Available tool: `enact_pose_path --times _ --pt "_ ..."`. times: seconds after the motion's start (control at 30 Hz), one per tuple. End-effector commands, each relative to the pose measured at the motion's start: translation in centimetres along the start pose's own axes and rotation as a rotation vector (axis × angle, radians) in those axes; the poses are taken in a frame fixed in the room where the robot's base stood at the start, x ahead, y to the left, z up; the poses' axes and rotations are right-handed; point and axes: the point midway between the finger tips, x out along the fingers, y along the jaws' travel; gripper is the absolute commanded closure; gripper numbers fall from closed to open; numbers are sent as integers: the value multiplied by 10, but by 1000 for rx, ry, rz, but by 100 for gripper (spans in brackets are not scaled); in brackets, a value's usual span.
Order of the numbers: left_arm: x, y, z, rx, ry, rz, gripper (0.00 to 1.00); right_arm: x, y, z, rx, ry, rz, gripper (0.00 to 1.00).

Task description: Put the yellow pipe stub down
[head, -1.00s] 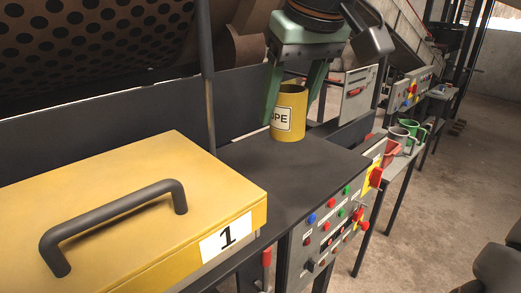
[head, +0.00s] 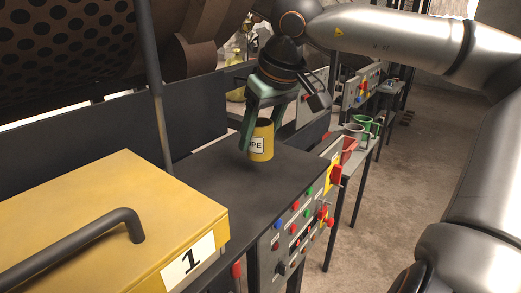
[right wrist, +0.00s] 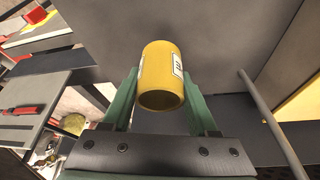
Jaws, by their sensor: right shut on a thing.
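The yellow pipe stub (head: 262,142) is a short hollow cylinder with a white label, partly reading "PE". It is upright over the far right part of the dark tabletop (head: 225,185). My right gripper (head: 258,146) comes down from above, its green fingers shut on either side of the stub. In the right wrist view the stub (right wrist: 161,78) sits between the two fingers, its open end facing the camera. I cannot tell whether its base touches the tabletop. My left gripper is not in view.
A yellow box (head: 110,215) with a dark handle and a "1" plate takes the tabletop's left side. A post (head: 158,90) rises behind it. A control panel (head: 297,222) lines the front edge. Dark tabletop between box and stub is clear.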

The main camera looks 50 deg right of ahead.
Motion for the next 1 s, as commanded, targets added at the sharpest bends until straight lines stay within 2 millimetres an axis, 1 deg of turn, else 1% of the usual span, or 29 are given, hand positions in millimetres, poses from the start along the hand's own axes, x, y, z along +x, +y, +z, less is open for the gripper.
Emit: enact_pose_path --times 0.17,0.23,0.33,0.6,0.73,0.77,1.0 --pt "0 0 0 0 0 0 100 14 8 1 0 -2 -3 93" --pt "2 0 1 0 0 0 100 26 7 6 -2 -2 -1 93" --pt "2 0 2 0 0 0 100 37 7 11 -1 0 -2 93" --pt "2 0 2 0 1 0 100 39 7 12 0 2 -1 93" --pt "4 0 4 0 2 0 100 43 7 13 0 1 -1 93" --pt "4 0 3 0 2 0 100 42 7 13 0 2 0 37" --pt "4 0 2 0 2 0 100 42 7 13 0 1 0 11"
